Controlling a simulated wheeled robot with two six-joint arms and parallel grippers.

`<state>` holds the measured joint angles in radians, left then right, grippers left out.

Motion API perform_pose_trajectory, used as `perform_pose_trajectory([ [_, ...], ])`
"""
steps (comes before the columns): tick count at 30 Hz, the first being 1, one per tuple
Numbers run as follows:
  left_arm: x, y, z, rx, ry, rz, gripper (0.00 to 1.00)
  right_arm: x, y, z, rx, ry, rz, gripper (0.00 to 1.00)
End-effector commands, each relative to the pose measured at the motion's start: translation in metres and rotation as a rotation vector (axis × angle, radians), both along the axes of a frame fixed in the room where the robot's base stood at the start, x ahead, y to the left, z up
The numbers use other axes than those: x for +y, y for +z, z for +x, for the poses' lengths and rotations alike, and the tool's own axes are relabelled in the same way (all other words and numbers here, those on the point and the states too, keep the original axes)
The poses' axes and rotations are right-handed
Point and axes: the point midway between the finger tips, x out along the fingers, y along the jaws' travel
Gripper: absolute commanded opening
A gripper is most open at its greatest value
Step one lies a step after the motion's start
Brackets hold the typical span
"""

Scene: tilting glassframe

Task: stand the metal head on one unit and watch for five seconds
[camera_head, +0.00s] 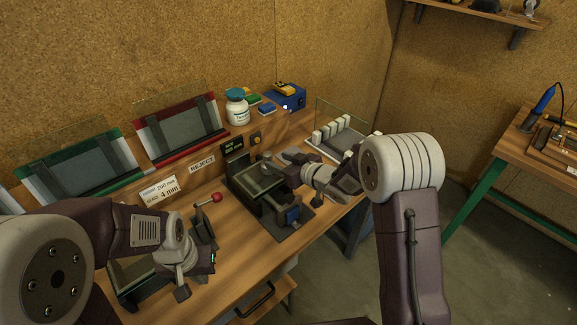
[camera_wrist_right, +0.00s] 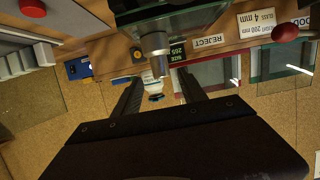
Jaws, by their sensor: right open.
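The metal head (camera_wrist_right: 154,48), a short silver cylinder, shows in the right wrist view beside the edge of a dark-framed glass pane (camera_wrist_right: 195,20). My right gripper (camera_wrist_right: 158,78) is open, its two dark fingers pointing towards the head; I cannot tell if they touch it. In the head view my right gripper (camera_head: 281,163) is over the dark fixture (camera_head: 262,205) on the bench, partly hiding the head. My left gripper (camera_head: 192,268) is low at the front left of the bench, near a red-knobbed lever (camera_head: 215,197); its fingers are not clear.
A green rack (camera_head: 80,160) and a red rack (camera_head: 180,125) hold framed panes at the back. A white bottle (camera_head: 237,108), a blue box (camera_head: 290,97) and a REJECT sign (camera_head: 202,163) stand nearby. A slotted glass tray (camera_head: 345,140) is at the bench's far right.

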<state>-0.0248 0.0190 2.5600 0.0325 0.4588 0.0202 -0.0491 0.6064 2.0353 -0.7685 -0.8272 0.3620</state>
Motion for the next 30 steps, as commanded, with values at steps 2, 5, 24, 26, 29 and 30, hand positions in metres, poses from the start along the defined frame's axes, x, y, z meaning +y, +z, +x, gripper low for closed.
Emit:
perform_pose_trajectory([
  [2,0.000,-0.002,0.000,0.000,0.000,0.000,0.00,-0.012,0.006,-0.014,-0.001,-0.003,-0.001,0.49],
  [5,0.000,-0.003,0.000,0.000,0.000,0.000,0.00,-0.021,0.013,-0.029,0.000,-0.002,-0.001,0.49],
  [24,0.000,-0.003,0.000,0.000,0.000,0.000,0.00,-0.105,-0.024,-0.076,0.267,-0.315,-0.205,0.49],
  [26,0.000,-0.003,0.000,0.000,0.000,0.000,0.00,-0.132,-0.044,-0.115,0.437,-0.428,-0.270,0.49],
  [29,0.000,-0.003,0.000,0.000,0.000,0.000,0.00,-0.152,-0.069,-0.195,0.728,-0.538,-0.324,0.49],
  [30,0.000,-0.003,0.000,0.000,0.000,0.000,0.00,-0.153,-0.075,-0.224,0.830,-0.556,-0.331,0.49],
])
